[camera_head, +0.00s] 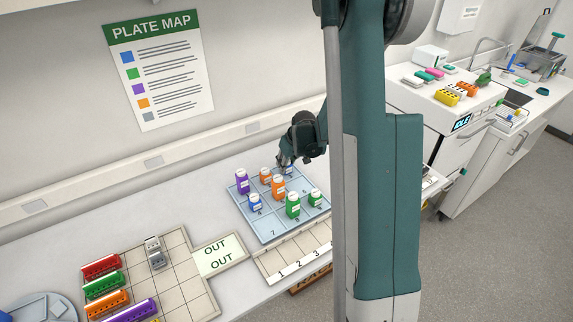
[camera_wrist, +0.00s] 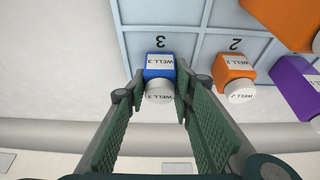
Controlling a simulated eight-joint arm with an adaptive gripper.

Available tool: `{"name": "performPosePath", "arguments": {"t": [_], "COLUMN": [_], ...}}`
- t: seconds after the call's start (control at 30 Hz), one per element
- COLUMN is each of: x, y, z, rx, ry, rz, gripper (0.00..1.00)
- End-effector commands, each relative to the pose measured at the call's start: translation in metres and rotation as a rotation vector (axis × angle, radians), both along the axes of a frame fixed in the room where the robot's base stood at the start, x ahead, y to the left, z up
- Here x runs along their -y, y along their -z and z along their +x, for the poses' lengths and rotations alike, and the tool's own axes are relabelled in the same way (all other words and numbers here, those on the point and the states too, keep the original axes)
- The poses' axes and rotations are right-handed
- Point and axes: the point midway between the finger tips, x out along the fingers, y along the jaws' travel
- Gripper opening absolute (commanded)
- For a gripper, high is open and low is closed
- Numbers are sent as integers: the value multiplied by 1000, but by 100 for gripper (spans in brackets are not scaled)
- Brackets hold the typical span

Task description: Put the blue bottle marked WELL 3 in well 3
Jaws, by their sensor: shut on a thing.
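The blue bottle (camera_wrist: 160,66) marked WELL 3 has a white cap and sits between the two fingers of my gripper (camera_wrist: 158,98) in the wrist view. The gripper is shut on it. The bottle is over or in the cell numbered 3 of the pale blue tray (camera_wrist: 193,14); I cannot tell if its base touches the tray. In the head view my gripper (camera_head: 285,160) reaches down at the tray's back right corner, and a bit of the blue bottle (camera_head: 290,169) shows below it. The tray (camera_head: 268,236) lies on the bench.
An orange bottle (camera_wrist: 235,78) stands in cell 2 beside the gripper, with a purple bottle (camera_wrist: 296,86) beyond it. Another blue bottle (camera_head: 255,202), a larger orange one (camera_head: 278,187) and green ones (camera_head: 293,205) stand on the tray.

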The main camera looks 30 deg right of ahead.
Motion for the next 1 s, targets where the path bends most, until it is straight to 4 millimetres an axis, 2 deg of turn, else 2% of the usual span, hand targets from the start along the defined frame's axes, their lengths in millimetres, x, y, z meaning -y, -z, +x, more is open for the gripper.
{"name": "performPosePath", "arguments": {"t": [0.23, 0.27, 0.37, 0.77, 1.0], "x": [0, 0, 0, 0, 0], "y": [4, 3, 3, 2, -6], "z": [0, 0, 0, 0, -2], "rx": [0, 0, 0, 0, 0], "ry": [0, 0, 0, 0, 0], "rz": [0, 0, 0, 0, 0], "gripper": [13, 29, 40, 40, 40]}}
